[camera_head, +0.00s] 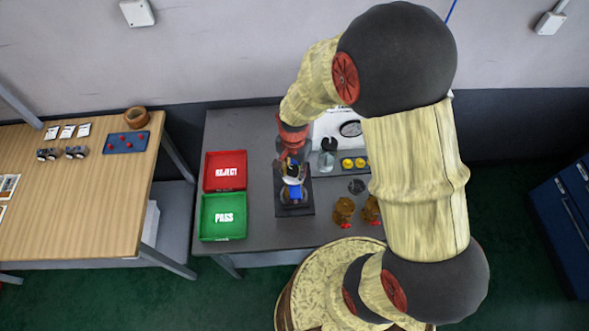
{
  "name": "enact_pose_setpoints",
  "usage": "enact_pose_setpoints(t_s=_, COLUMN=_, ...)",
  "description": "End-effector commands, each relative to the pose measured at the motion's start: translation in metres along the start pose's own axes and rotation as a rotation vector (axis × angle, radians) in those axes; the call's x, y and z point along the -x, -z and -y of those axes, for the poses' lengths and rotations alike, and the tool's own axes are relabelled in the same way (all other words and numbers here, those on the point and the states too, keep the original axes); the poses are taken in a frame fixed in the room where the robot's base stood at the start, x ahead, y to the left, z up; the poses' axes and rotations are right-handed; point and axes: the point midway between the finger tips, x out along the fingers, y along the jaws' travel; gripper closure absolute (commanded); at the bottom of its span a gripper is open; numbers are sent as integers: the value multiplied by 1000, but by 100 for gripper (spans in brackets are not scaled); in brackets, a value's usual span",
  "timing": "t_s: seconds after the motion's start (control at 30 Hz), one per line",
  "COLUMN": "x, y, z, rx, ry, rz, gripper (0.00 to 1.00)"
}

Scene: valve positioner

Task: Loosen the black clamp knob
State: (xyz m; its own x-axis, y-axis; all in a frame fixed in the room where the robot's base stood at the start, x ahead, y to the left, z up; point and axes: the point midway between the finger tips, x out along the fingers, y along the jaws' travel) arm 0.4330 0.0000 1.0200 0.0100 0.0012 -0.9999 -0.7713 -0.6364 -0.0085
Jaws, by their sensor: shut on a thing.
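A blue and black valve positioner (294,192) stands on a dark base plate (296,210) on the grey bench. My gripper (291,170) points down over the back of the positioner. Its fingers are small and dark in this view and are shut on a part at the top of the positioner, which looks like the black clamp knob. The knob is mostly hidden by the fingers and wrist, so how far it is turned cannot be seen.
A red REJECT tray (225,157) and a green PASS tray (223,202) lie left of the positioner. Yellow parts (353,163), a clear bottle (327,160) and brown parts (344,210) lie to its right. A wooden table (100,190) stands at the left.

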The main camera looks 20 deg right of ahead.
Motion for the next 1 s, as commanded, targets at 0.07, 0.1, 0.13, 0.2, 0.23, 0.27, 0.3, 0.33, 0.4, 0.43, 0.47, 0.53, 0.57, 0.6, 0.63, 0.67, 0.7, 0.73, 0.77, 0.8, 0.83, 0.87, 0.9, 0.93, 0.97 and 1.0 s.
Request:
enact_pose_setpoints(t_s=0.07, x=-10, y=-4, z=-6, rx=100, ry=-12, rz=10, gripper=100)
enact_pose_setpoints(t_s=0.1, x=-10, y=-4, z=-6, rx=151, ry=-12, rz=10, gripper=100)
enact_pose_setpoints(t_s=0.13, x=-10, y=-4, z=-6, rx=189, ry=-12, rz=11, gripper=100)
enact_pose_setpoints(t_s=0.2, x=-10, y=-4, z=-6, rx=278, ry=-12, rz=11, gripper=100)
enact_pose_setpoints(t_s=0.23, x=-10, y=-5, z=-6, rx=317, ry=-12, rz=12, gripper=100)
enact_pose_setpoints(t_s=0.27, x=-10, y=-5, z=-6, rx=355, ry=-12, rz=12, gripper=100)
enact_pose_setpoints(t_s=0.3, x=-10, y=-5, z=-6, rx=406, ry=-12, rz=13, gripper=100)
enact_pose_setpoints(t_s=0.33, x=-10, y=-5, z=-6, rx=445, ry=-12, rz=13, gripper=100)
enact_pose_setpoints(t_s=0.4, x=-10, y=-5, z=-6, rx=534, ry=-12, rz=14, gripper=100)
enact_pose_setpoints(t_s=0.43, x=-10, y=-5, z=-6, rx=572, ry=-12, rz=15, gripper=100)
enact_pose_setpoints(t_s=0.47, x=-10, y=-5, z=-6, rx=608, ry=-12, rz=15, gripper=100)
enact_pose_setpoints(t_s=0.53, x=-9, y=-5, z=-7, rx=683, ry=-11, rz=16, gripper=100)
enact_pose_setpoints(t_s=0.57, x=-9, y=-5, z=-7, rx=709, ry=-11, rz=17, gripper=100)
enact_pose_setpoints(t_s=0.6, x=-9, y=-5, z=-7, rx=737, ry=-11, rz=17, gripper=100)
enact_pose_setpoints(t_s=0.63, x=-9, y=-5, z=-7, rx=754, ry=-11, rz=17, gripper=100)
enact_pose_setpoints(t_s=0.67, x=-8, y=-5, z=-7, rx=765, ry=-11, rz=17, gripper=100)
enact_pose_setpoints(t_s=0.7, x=-8, y=-5, z=-7, rx=776, ry=-11, rz=17, gripper=100)
enact_pose_setpoints(t_s=0.73, x=-8, y=-5, z=-7, rx=779, ry=-11, rz=17, gripper=100)
enact_pose_setpoints(t_s=0.77, x=-8, y=-5, z=-7, rx=781, ry=-11, rz=17, gripper=100)
enact_pose_setpoints(t_s=0.8, x=-8, y=-5, z=-7, rx=781, ry=-11, rz=17, gripper=100)
enact_pose_setpoints(t_s=0.83, x=-8, y=-5, z=-7, rx=781, ry=-11, rz=17, gripper=100)
enact_pose_setpoints(t_s=0.87, x=-8, y=-5, z=-7, rx=781, ry=-12, rz=17, gripper=100)
enact_pose_setpoints(t_s=0.9, x=-7, y=-5, z=-7, rx=781, ry=-12, rz=17, gripper=66)
enact_pose_setpoints(t_s=0.93, x=-7, y=-5, z=-7, rx=780, ry=-12, rz=17, gripper=64)
enact_pose_setpoints(t_s=0.97, x=-7, y=-5, z=-7, rx=780, ry=-11, rz=17, gripper=62)
enact_pose_setpoints(t_s=1.0, x=-7, y=-5, z=-7, rx=779, ry=-11, rz=16, gripper=60)
